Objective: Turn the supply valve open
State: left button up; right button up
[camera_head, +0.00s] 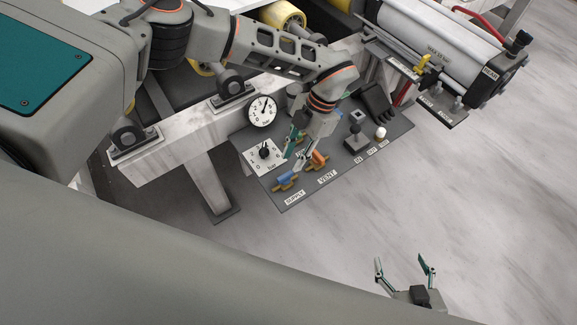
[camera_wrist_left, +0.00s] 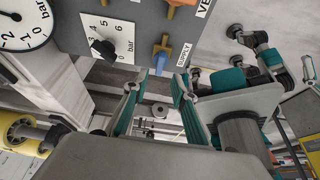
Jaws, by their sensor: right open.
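The supply valve (camera_head: 286,180) has a blue handle on a brass body, above the SUPPLY label on the dark grey panel. In the left wrist view the blue handle (camera_wrist_left: 161,63) points down from its brass body, just beyond my fingertips and between them in line of sight. My left gripper (camera_head: 296,155) is over the panel, close to the supply and vent valves. Its fingers (camera_wrist_left: 155,88) are apart and nothing is between them. The orange-handled vent valve (camera_head: 316,160) is right beside it. My right gripper (camera_head: 405,265) is open and empty over the floor, away from the panel.
A selector dial (camera_head: 264,153) and a round bar gauge (camera_head: 262,111) sit left of the valves. A black joystick (camera_head: 356,140) and a white knob (camera_head: 380,133) are to the right. The floor at right is clear.

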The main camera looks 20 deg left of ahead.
pick_arm(q)
jog(key=v, duration=0.5)
jog(key=shift+w+r, duration=0.1)
jog(key=shift+r, duration=0.15)
